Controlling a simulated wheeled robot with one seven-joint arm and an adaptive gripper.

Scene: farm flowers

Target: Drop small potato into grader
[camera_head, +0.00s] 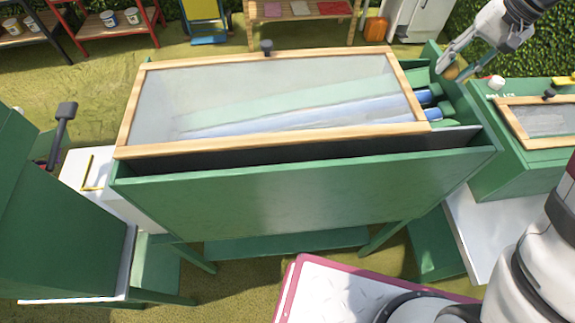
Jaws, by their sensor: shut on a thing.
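The grader is a long green box (310,195) in the middle of the view. A clear lid (262,92) in a wooden frame covers most of its top, and blue rollers show through it. The right end of the grader is uncovered, and roller ends (428,97) show there. My gripper (452,71) is at the upper right, above and slightly behind this open end. It is shut on a small brownish potato, which is mostly hidden between the fingers.
Another green box (530,165) with a small wood-framed lid stands close on the right. A tall green machine (60,205) stands at the left. Behind are a red shelf (110,28), a wooden table (300,28) and a white fridge (420,18). Grass lies between them.

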